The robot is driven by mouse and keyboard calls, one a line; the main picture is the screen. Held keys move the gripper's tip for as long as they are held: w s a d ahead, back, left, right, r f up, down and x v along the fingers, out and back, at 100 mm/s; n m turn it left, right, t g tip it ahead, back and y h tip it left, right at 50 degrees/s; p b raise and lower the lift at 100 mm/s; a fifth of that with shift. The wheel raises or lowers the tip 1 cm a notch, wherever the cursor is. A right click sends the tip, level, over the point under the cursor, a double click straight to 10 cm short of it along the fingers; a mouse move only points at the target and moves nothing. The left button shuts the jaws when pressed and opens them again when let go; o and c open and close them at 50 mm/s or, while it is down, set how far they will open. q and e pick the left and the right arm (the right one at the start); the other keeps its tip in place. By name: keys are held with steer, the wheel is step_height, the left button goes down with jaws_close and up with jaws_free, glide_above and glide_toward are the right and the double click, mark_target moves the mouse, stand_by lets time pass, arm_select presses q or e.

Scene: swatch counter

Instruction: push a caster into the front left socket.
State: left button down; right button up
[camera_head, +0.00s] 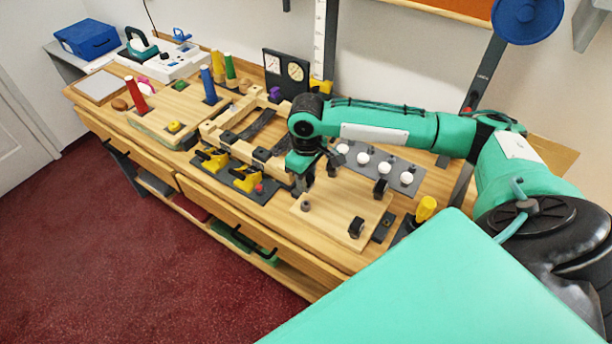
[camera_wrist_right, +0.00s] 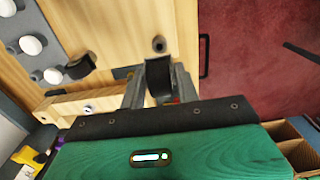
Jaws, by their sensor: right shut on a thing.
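The pale wooden board (camera_head: 328,222) lies near the front of the bench, with black casters at its front right (camera_head: 356,228) and back right (camera_head: 380,188). Another dark caster (camera_wrist_right: 80,66) shows at its back left in the wrist view. The front left socket (camera_head: 305,205) is a small dark round, bare of a caster; it also shows in the wrist view (camera_wrist_right: 158,44). My right gripper (camera_head: 304,182) is shut on a black caster (camera_wrist_right: 158,80), held between the fingers beside the board's left edge, apart from the socket. My left gripper is not in view.
A grey strip with white knobs (camera_head: 406,178) lies behind the board. Yellow-handled clamps (camera_head: 245,180) and a wooden frame (camera_head: 222,128) stand to the left. A yellow-handled tool (camera_head: 426,208) is at the right. Open air lies above the board's front.

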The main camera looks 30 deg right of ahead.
step_height(320, 180, down, 4)
steer(key=b, duration=0.4)
steer(key=shift+r, duration=0.2)
steer(key=shift+f+p, duration=0.1)
steer(key=shift+p, duration=0.25)
steer(key=shift+f, duration=0.65)
steer(key=shift+r+p, duration=0.15)
steer(key=shift+p, duration=0.4)
steer(key=shift+p, duration=0.3)
